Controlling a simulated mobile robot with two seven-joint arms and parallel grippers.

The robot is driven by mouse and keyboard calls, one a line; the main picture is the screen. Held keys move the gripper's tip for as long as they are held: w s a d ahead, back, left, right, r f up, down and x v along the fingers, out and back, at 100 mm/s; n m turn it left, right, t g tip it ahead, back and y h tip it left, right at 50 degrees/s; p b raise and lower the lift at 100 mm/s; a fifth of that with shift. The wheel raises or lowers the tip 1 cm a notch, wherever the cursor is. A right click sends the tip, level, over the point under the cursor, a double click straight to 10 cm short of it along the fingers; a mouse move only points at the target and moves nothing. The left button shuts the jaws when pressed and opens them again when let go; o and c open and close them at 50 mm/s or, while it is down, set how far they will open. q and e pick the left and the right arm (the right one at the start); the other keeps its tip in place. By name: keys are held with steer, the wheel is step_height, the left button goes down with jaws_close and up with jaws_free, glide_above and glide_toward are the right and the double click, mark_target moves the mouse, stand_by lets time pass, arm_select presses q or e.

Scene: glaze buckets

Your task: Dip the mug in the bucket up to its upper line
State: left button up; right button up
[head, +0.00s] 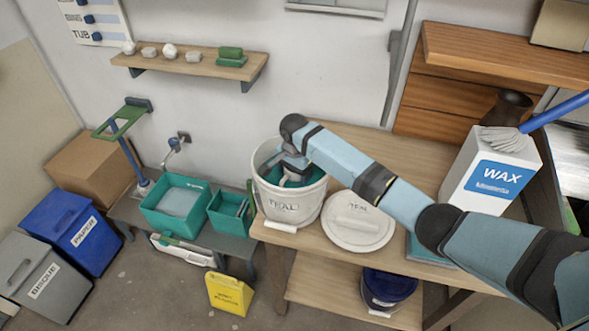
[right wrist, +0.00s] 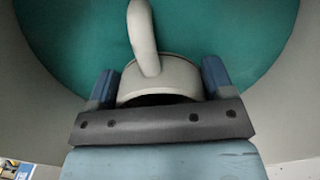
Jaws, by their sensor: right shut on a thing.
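The bucket (head: 297,207) is off-white with a "TEAL" label and stands at the table's left end, holding teal glaze (right wrist: 70,40). My right gripper (head: 292,158) reaches down into its mouth. It is shut on the pale mug (right wrist: 157,82), with a finger on either side of the body and the handle pointing away from the palm. In the head view the mug is mostly hidden by the gripper. The mug's upper line is not visible, and I cannot tell whether the mug touches the glaze. My left gripper is not in view.
A white lid (head: 358,232) marked "TEAL" lies right of the bucket. A WAX box (head: 487,178) stands farther right. Teal tubs (head: 176,223) sit on a low bench to the left. A yellow floor sign (head: 230,295) stands in front. A dark blue bucket (head: 388,288) is on the lower shelf.

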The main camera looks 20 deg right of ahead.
steer(key=shift+f+p, duration=0.1)
steer(key=shift+p, duration=0.4)
stand_by(0.8)
stand_by(1.1)
step_height(320, 180, up, 9)
steer(key=shift+f, duration=0.2)
stand_by(0.6)
stand_by(1.6)
step_height(320, 180, up, 10)
stand_by(0.7)
stand_by(0.3)
